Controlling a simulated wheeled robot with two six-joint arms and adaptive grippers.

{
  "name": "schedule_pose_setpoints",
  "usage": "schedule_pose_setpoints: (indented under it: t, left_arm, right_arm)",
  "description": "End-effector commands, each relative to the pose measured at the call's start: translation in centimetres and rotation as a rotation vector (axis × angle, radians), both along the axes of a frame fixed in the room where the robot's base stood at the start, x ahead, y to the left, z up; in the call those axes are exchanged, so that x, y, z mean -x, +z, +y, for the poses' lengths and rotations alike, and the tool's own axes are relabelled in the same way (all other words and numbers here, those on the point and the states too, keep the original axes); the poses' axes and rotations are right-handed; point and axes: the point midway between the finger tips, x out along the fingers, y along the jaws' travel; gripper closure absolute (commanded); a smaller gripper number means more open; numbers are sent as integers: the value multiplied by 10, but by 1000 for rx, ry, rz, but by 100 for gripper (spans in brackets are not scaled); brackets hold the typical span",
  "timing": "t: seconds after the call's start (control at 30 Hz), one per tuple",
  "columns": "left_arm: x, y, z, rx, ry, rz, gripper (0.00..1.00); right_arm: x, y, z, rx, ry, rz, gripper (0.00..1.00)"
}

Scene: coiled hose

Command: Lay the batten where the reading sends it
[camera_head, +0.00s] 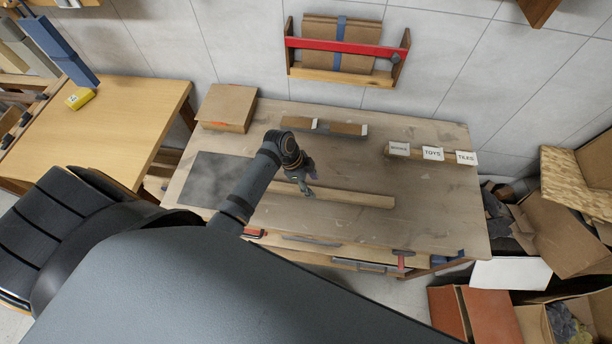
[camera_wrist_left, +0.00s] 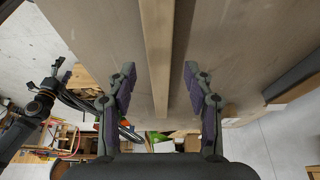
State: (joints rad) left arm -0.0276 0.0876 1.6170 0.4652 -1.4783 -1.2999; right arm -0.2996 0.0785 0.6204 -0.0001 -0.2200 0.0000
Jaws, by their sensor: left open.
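The batten (camera_head: 350,198), a long pale wooden strip, lies flat on the worn workbench (camera_head: 440,220). My left gripper (camera_head: 308,190) is above the bench at the batten, hiding part of it. In the left wrist view the batten (camera_wrist_left: 157,50) runs between the open fingers of my left gripper (camera_wrist_left: 158,75), with a gap on each side. Three white cards stand in a wooden strip at the back right; one reads TOYS (camera_head: 433,154) and one TILES (camera_head: 466,158). The left card (camera_head: 399,149) is too small to read surely. My right gripper (camera_wrist_left: 52,80) seems to show at left in the wrist view.
A cardboard box (camera_head: 227,107) stands at the bench's back left, above a dark mat (camera_head: 212,178). A red-barred wall rack (camera_head: 345,45) hangs behind. Open cartons (camera_head: 555,230) crowd the right. The bench's right front is clear.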

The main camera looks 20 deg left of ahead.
Motion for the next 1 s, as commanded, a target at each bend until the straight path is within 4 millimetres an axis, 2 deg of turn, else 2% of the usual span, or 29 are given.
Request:
schedule_pose_setpoints:
  t: [0.2, 0.37, 1.0]
  left_arm:
    - [5, 45, 19, -5, -2, -2, 48]
    - [8, 63, 26, -2, -2, 0, 48]
    - [8, 67, 26, -1, -2, 2, 48]
  right_arm:
    - [0, -7, 0, 0, 0, 1, 21]
    - [0, -9, 0, 0, 0, 1, 21]
    - [0, -9, 0, 0, 0, 0, 21]
